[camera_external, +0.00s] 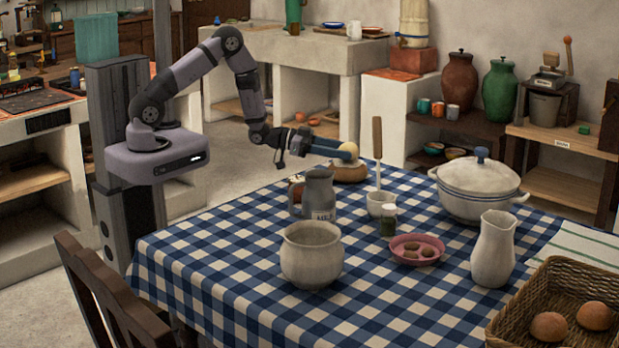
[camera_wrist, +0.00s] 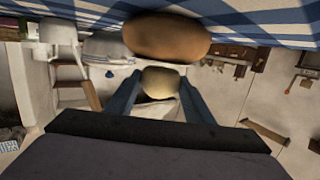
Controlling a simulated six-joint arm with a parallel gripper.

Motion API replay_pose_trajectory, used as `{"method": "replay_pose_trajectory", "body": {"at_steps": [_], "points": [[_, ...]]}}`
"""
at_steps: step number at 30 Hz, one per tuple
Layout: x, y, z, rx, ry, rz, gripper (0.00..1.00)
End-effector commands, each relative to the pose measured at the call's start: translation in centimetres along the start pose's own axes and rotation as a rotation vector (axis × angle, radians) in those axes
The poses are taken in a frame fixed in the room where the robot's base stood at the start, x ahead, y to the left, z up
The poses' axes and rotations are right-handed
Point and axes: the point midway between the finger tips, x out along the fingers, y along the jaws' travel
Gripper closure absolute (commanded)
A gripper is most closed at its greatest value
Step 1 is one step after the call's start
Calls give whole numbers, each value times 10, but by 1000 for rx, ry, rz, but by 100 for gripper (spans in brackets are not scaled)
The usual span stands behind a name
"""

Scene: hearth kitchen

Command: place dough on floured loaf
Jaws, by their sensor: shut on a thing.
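The dough is a small pale cream ball (camera_external: 349,149) held between the fingertips of my gripper (camera_external: 342,151). In the wrist view the dough (camera_wrist: 160,82) sits between the two blue-grey fingers (camera_wrist: 160,88), which are shut on it. The floured loaf (camera_external: 349,173) is a tan-brown rounded loaf on the far edge of the checked table, just under my gripper. In the wrist view the loaf (camera_wrist: 166,37) shows as a brown oval, seemingly apart from the dough. The external view does not clearly show the gap between dough and loaf.
On the blue checked tablecloth (camera_external: 240,250), a grey jug (camera_external: 318,192) stands left of the loaf.

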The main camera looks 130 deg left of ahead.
Motion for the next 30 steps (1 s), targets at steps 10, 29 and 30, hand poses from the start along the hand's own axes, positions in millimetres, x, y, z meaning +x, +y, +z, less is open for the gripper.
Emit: {"method": "replay_pose_trajectory", "body": {"at_steps": [10,29,30], "points": [[1,0,6,1,2,0,65],[1,0,8,0,0,0,34],[1,0,6,0,0,0,34]]}}
